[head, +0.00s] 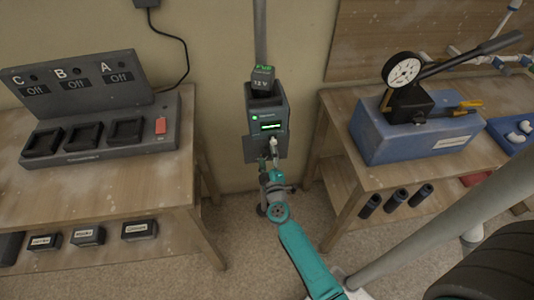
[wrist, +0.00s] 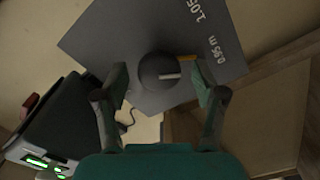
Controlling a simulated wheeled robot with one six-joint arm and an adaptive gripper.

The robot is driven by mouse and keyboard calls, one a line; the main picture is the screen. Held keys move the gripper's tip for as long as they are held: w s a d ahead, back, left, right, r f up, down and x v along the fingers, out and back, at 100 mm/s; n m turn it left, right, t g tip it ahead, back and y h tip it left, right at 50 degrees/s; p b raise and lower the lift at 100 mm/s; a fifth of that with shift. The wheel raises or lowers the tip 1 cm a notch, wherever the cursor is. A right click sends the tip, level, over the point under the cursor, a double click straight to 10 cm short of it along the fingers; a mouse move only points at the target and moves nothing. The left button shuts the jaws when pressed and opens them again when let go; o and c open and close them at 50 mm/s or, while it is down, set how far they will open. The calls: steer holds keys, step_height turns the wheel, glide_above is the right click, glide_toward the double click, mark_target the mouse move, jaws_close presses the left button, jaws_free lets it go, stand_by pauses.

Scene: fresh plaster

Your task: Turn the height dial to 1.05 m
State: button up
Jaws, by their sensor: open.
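The height dial (wrist: 158,72) is a dark round knob on a grey panel (wrist: 130,28) in the wrist view. A pale pointer line on it points right, roughly toward a yellow mark by the label "0.95 m" (wrist: 211,46). The label "1.05" (wrist: 197,10) is higher on the panel, partly cut off. My gripper (wrist: 160,76) is open, one finger on each side of the dial with gaps between. I cannot tell how far the fingertips are from the panel. In the head view my gripper (head: 268,163) is at the grey unit's lower front; the dial cannot be made out there.
A grey unit with a lit green display (head: 270,126) and a battery pack (head: 262,79) stands between two workbenches. The left bench carries a charger (head: 100,135); the right bench holds a blue block (head: 405,140) with a lever gauge.

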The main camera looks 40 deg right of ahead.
steer(key=shift+x, duration=0.95)
steer(key=shift+s, duration=0.1)
steer(key=c, duration=1.2)
steer(key=shift+o, duration=0.2)
